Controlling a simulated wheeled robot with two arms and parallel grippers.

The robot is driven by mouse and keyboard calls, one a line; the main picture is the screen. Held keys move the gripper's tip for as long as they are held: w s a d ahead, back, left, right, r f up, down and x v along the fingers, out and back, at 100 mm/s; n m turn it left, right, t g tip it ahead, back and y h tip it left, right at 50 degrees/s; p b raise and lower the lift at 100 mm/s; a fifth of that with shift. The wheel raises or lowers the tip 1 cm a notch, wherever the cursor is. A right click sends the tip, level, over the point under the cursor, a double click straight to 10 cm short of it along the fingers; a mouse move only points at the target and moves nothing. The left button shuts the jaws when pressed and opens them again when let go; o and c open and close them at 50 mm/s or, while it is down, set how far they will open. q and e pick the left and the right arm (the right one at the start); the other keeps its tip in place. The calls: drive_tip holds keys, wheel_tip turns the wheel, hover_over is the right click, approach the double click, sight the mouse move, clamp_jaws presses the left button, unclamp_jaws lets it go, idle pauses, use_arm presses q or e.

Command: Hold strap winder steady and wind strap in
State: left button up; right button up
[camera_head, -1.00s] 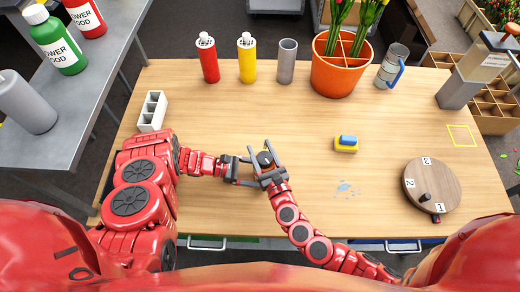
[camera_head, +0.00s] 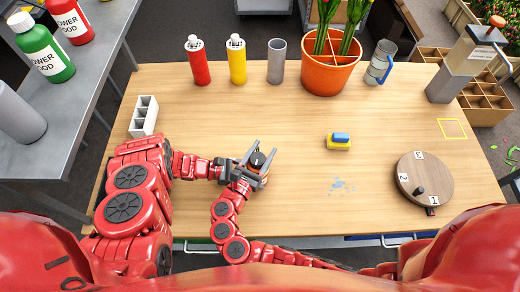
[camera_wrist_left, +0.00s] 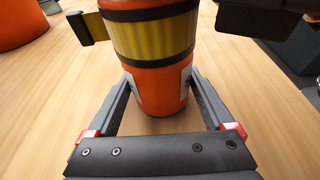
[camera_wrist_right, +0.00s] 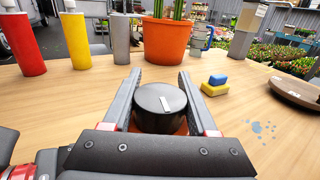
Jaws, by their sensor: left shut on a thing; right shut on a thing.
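The strap winder is an orange cylinder standing on the table, with a yellow strap band, black rings and a black knob (camera_head: 257,159) on top. In the left wrist view its orange body (camera_wrist_left: 155,92) is between the fingers of my left gripper (camera_wrist_left: 163,85), which is shut on it. The yellow strap (camera_wrist_left: 155,38) wraps the body, and a short black-tipped strap end (camera_wrist_left: 88,28) sticks out at left. My right gripper (camera_head: 259,152) is shut on the knob from above. In the right wrist view the knob (camera_wrist_right: 160,108) has a pale mark. My left fingertips are mostly hidden in the head view.
A white block with compartments (camera_head: 144,116) stands at left. Red (camera_head: 197,62) and yellow (camera_head: 237,60) bottles, a grey cylinder (camera_head: 276,62) and an orange pot (camera_head: 331,72) line the back. A sponge (camera_head: 339,142) and round numbered board (camera_head: 424,180) are at right.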

drive_tip(key=shift+s+d+f+m+g+h, duration=0.1)
drive_tip(key=shift+d+m+g+h, duration=0.05)
drive_tip(key=shift+m+g+h, duration=0.6)
drive_tip(key=shift+s+d+r+m+g+h, duration=0.1)
drive_tip(key=shift+s+d+m+g+h, duration=0.05)
drive_tip(key=shift+m+g+h, duration=0.6)
drive_tip(key=shift+s+d+f+m+g+h, duration=0.15)
drive_tip(key=shift+m+g+h, duration=0.35)
drive_tip(key=shift+h, duration=0.4)
drive_tip(key=o, duration=1.4)
drive_tip(key=shift+r, duration=0.2)
wheel_tip(320, 180, up, 10)
drive_tip(key=shift+f, duration=0.1)
drive_tip(key=shift+w, duration=0.15)
